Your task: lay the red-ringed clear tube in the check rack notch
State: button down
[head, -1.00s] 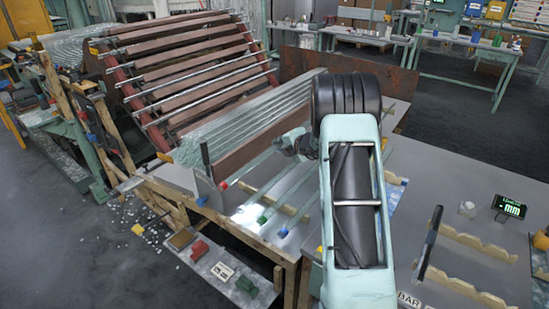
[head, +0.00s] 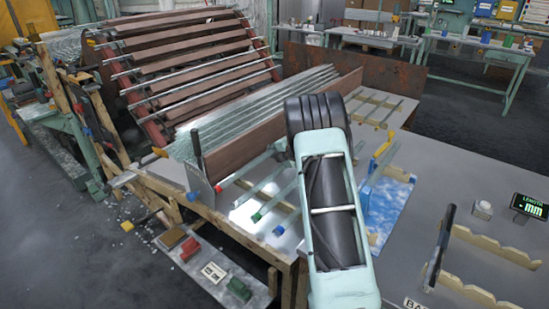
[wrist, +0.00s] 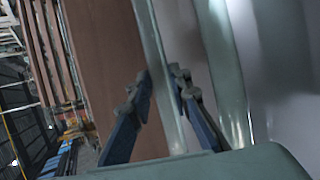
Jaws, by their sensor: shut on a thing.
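The red-ringed clear tube (head: 240,172) lies at a slant near the brown board, its red end at the front left. My gripper is mostly hidden behind my arm in the head view. In the wrist view my gripper (wrist: 160,88) has its two blue fingers on either side of a clear tube (wrist: 157,55), shut on it. From its place beside the board, this looks like the red-ringed one, though no red shows there. The notched wooden rack (head: 490,248), beside the length display, is at the right, apart from my gripper.
Green-ended (head: 278,198) and blue-ended (head: 290,220) tubes lie just right of the held tube. A brown board (head: 240,143) stands close on its left. A blue-and-white pad (head: 388,205), a black upright (head: 440,245) and the length display (head: 529,205) are at the right.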

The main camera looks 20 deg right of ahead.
jog(key=shift+f, duration=0.1)
jog(key=shift+d+f+b, duration=0.1)
jog(key=shift+f+b, duration=0.4)
jog(key=shift+f, duration=0.1)
jog(key=c, duration=2.1)
grip_release()
jog(key=shift+r, duration=0.1)
jog(key=shift+r+p, duration=0.25)
jog(key=shift+p, duration=0.2)
jog(key=v, duration=1.2)
jog(key=shift+r+p, duration=0.3)
jog(key=shift+p, duration=0.1)
